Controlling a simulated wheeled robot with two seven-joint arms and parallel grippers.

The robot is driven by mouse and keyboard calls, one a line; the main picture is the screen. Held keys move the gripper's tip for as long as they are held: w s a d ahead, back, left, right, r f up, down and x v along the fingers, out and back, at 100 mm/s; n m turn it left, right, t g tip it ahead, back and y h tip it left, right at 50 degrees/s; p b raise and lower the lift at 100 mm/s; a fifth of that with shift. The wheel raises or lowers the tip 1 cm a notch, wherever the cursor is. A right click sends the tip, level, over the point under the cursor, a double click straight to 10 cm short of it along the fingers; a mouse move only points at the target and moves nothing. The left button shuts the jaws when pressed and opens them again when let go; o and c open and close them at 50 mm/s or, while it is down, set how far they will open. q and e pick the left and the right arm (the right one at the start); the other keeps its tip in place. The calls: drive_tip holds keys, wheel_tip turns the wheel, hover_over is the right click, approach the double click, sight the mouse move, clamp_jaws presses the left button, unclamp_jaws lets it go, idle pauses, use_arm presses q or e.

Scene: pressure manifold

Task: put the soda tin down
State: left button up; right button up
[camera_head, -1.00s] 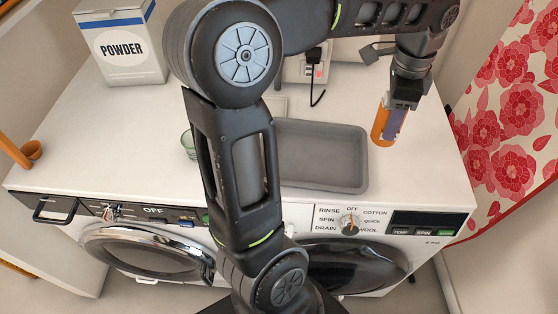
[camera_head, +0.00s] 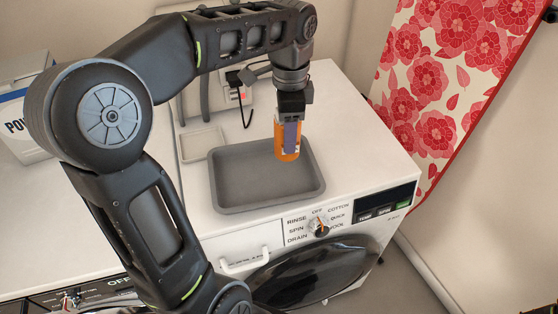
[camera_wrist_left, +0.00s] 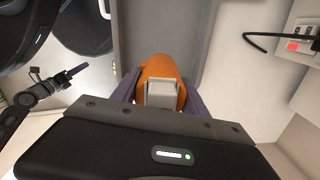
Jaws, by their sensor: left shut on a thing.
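In the left wrist view the orange tin (camera_wrist_left: 157,66) sits between the fingers, partly hidden by a grey block. What looks like my right gripper (camera_wrist_left: 72,74) shows at the left of that view, its jaws unclear.
The tray lies on the white washer top, left of the tin and mostly empty. A small pale dish (camera_head: 202,144) lies behind it. A socket with a black cord (camera_head: 245,110) is at the back. A powder box (camera_head: 22,130) stands far left. A floral red cloth (camera_head: 440,90) hangs right.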

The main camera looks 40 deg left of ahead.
use_arm(q)
drive_tip(key=shift+f, duration=1.8)
drive_tip(key=shift+f, duration=1.85)
drive_tip(key=shift+f, duration=0.1)
drive_tip(key=o, duration=1.5)
